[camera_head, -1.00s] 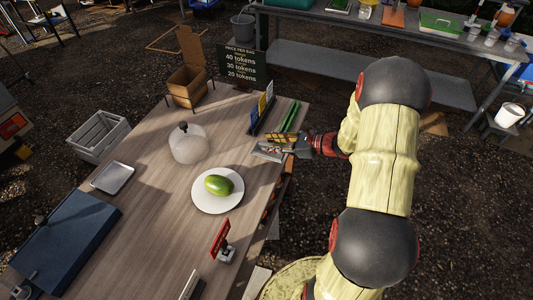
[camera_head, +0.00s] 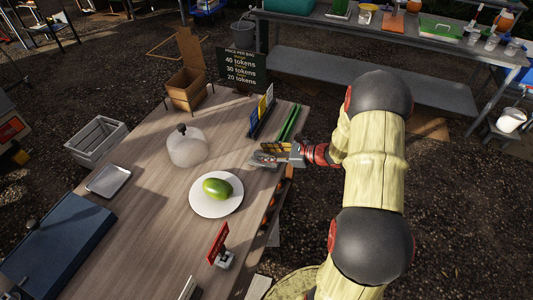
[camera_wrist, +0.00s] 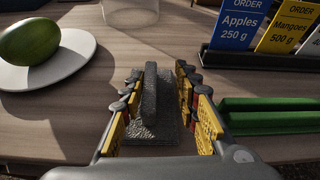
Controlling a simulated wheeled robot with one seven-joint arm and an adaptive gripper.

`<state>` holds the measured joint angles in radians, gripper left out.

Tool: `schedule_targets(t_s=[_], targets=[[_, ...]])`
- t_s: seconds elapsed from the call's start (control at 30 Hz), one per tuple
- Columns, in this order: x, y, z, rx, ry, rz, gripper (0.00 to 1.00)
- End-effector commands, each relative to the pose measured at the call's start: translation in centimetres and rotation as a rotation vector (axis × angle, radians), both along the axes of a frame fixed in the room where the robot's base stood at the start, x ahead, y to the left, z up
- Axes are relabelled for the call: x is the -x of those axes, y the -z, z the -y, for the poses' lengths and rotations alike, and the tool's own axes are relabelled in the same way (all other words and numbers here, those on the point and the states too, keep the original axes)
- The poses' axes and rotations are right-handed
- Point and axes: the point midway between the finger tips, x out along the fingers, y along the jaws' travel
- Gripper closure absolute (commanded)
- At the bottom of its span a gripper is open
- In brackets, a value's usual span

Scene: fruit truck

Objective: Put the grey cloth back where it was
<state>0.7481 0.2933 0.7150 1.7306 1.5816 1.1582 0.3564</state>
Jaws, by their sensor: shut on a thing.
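The grey cloth (camera_wrist: 155,130) is a dark, rough piece in the wrist view. It lies on the wooden table, with a fold standing up between the fingers of my gripper (camera_wrist: 158,80). My gripper is shut on that raised fold, with yellow finger pads on both sides. In the head view my gripper (camera_head: 264,154) is low at the table's right edge, and the cloth is mostly hidden by the fingers there.
Green sticks (camera_wrist: 270,115) lie just right of my gripper, with the order-card stand (camera_wrist: 262,62) behind them. A white plate (camera_head: 230,205) with a green mango (camera_head: 216,188) is to the left. A clear dome (camera_head: 188,150) stands farther back. The table's right edge is close.

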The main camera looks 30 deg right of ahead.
Motion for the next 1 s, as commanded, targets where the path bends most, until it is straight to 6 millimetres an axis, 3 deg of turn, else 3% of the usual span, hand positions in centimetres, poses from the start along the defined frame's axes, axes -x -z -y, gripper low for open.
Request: schedule_targets(t_s=[0.33, 0.7, 1.0], targets=[[0.0, 0.1, 0.0, 0.0, 0.0, 0.0, 0.51], [0.0, -0.4, 0.0, 0.0, 0.0, 0.0, 0.51], [3.7, -2.3, 2.9, 0.0, 0.005, -0.001, 0.51]])
